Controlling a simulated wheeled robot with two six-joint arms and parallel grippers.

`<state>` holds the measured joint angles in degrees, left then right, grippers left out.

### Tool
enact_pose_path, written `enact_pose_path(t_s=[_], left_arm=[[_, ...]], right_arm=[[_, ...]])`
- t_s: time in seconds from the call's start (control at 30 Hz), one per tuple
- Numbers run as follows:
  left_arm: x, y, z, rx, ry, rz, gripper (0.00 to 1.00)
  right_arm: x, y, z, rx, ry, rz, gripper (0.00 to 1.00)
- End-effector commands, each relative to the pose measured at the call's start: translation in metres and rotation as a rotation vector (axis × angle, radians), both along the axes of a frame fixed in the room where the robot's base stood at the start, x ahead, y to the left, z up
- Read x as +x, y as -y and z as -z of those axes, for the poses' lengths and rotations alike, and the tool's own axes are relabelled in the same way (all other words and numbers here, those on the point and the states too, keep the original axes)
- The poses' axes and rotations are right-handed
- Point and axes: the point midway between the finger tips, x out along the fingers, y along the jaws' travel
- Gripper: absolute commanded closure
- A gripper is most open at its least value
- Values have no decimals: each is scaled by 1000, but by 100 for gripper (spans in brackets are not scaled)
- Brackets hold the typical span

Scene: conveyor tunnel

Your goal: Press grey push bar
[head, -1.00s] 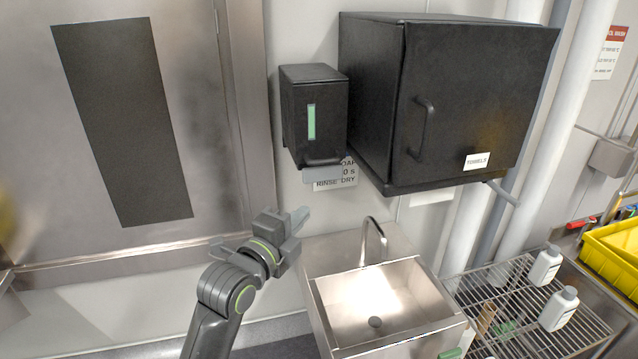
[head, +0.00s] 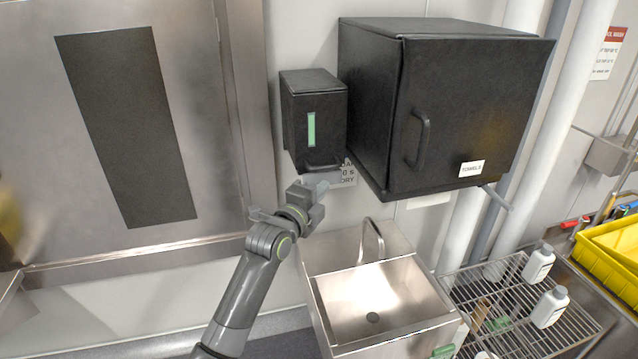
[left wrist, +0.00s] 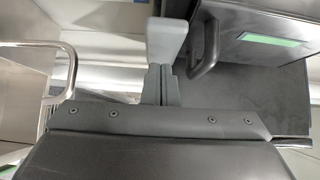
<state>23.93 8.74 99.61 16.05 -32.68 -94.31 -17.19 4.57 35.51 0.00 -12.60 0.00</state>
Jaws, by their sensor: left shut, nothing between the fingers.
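The push bar (head: 323,166) is a dark grey curved bar low on the front of the black dispenser (head: 313,110), which has a green strip. My left gripper (head: 318,188) is shut and empty, with its tips just below the bar in the head view. In the left wrist view the pale fingertips (left wrist: 165,40) are beside the bar (left wrist: 208,52), with a narrow gap showing between them. Whether they touch in depth cannot be told. The gripper partly hides the dispenser's underside. My right gripper is not in view.
A black towel cabinet (head: 465,110) hangs close to the right of the dispenser. A steel sink (head: 330,305) with a thin tap (head: 376,240) stands below. A wire rack (head: 515,310) with white bottles is at the right. Wall space left of the dispenser is clear.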

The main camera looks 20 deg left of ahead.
Motion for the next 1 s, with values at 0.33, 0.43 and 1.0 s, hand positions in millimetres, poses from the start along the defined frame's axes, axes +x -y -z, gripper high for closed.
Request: enact_pose_path(t_s=[0.33, 0.43, 1.0], left_arm=[[7, -6, 1, -1, 0, -1, 100], [7, -6, 1, -1, 0, -1, 100], [23, -16, 0, 1, 0, -2, 100]], right_arm=[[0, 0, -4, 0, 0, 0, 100], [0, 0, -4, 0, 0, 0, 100], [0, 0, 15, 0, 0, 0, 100]])
